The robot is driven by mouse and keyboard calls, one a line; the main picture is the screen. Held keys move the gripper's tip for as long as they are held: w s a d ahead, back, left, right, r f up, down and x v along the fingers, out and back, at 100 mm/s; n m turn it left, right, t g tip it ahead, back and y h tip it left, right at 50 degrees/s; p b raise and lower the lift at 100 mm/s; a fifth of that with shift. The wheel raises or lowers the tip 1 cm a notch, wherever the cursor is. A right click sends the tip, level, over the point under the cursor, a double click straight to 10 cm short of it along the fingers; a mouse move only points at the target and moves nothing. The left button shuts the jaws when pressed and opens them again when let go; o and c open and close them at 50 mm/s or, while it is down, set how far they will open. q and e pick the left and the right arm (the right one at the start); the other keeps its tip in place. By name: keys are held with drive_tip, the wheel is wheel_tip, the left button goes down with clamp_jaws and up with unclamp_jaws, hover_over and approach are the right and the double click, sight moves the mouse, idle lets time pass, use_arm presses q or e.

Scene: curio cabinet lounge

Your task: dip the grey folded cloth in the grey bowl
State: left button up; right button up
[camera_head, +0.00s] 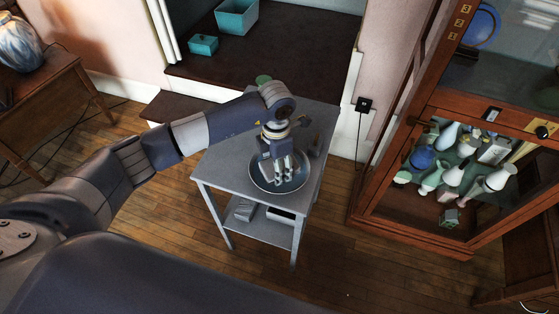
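The grey bowl (301,185) is a wide, round, shallow-looking dish on the top of a small grey two-level table (222,172). My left gripper (283,178) points down over the bowl, its pale fingertips within or just above the rim. The fingers hide part of the bowl's inside. I cannot make out a grey folded cloth between them, nor whether the fingers are apart or closed. A small grey item (243,211) lies on the table's lower shelf; I cannot tell if it is cloth. My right gripper is out of view.
A whitish item (281,214) is also on the lower shelf. A glass-fronted cabinet (437,112) with vases is at right. A wooden side table (48,90) with a vase is at left. Open floor lies in front.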

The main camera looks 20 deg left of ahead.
use_arm(q)
drive_tip(key=shift+f, duration=0.35)
drive_tip(key=shift+r+p, duration=1.25)
drive_tip(key=shift+r, duration=1)
drive_tip(key=shift+r+p, duration=0.5)
drive_tip(key=shift+r, duration=0.45)
drive_tip(key=shift+r, duration=0.1)
wheel_tip(320, 180, up, 5)
drive_tip(key=p, duration=0.2)
drive_tip(key=shift+p, duration=0.4)
